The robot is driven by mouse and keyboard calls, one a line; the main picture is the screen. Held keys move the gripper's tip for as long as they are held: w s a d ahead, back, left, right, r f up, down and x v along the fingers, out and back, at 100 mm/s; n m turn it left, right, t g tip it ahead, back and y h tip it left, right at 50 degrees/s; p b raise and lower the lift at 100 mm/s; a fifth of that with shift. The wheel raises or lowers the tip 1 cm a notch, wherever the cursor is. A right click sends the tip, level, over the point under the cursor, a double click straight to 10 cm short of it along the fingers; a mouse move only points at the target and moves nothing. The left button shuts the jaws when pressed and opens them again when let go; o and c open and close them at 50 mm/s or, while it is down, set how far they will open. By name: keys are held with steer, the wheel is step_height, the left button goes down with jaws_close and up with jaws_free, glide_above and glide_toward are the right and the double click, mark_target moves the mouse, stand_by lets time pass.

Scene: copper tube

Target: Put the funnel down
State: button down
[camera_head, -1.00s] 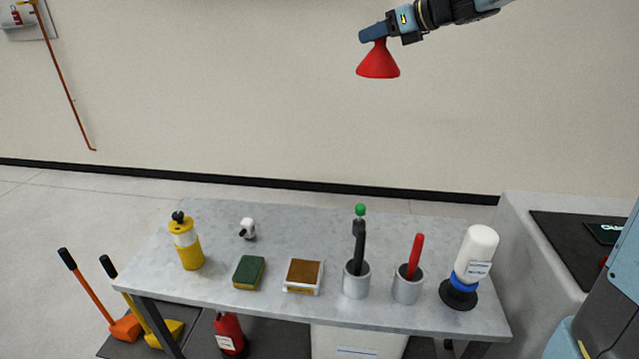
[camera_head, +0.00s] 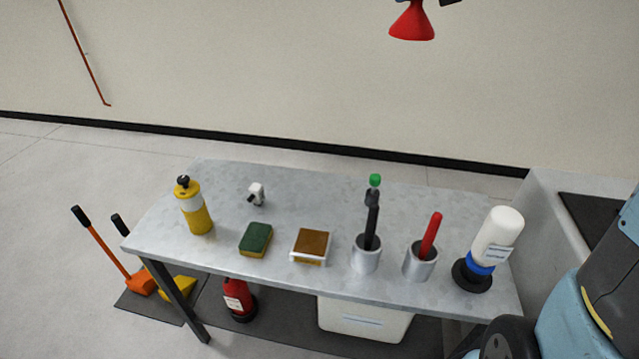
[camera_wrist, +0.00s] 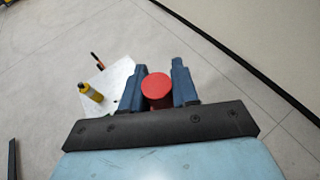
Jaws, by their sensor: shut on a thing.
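The red funnel (camera_head: 412,22) is at the top of the head view, wide end down, high above and behind the table; its upper end is cut off by the frame edge. In the wrist view its round red end (camera_wrist: 157,91) sits between the two blue fingers of my gripper (camera_wrist: 165,88), which are shut on it. In the head view only a small dark piece of my gripper shows beside the funnel. The grey table (camera_head: 310,196) stands below, and the funnel is clear of it.
On the table stand a yellow bottle (camera_head: 194,207), a small white nozzle (camera_head: 257,194), a sponge (camera_head: 256,239), a brown block in a white tray (camera_head: 311,246), two grey cups (camera_head: 367,254) with tools, and a white bottle (camera_head: 496,240). The table's back middle is free. A grey counter (camera_head: 545,215) adjoins at right.

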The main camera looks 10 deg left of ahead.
steer(key=s+d+f, duration=0.2)
steer(key=d+f, duration=1.6)
steer(key=f, duration=0.3)
steer(key=s+d+f+n+g, duration=0.1)
steer(key=s+d+f+g, duration=0.1)
steer(key=s+d+f, duration=1.05)
steer(key=shift+y, duration=0.3)
steer(key=shift+w+a+f, duration=1.3)
steer(key=shift+a+f, duration=0.65)
steer(key=shift+f, duration=0.4)
steer(key=shift+w+a+f, duration=1.3)
steer(key=shift+a+f, duration=0.65)
steer(key=shift+f, duration=0.45)
steer(key=shift+w+a+f, duration=1.3)
steer(key=shift+a+f, duration=0.65)
steer(key=shift+f, duration=0.4)
steer(key=shift+f, duration=0.1)
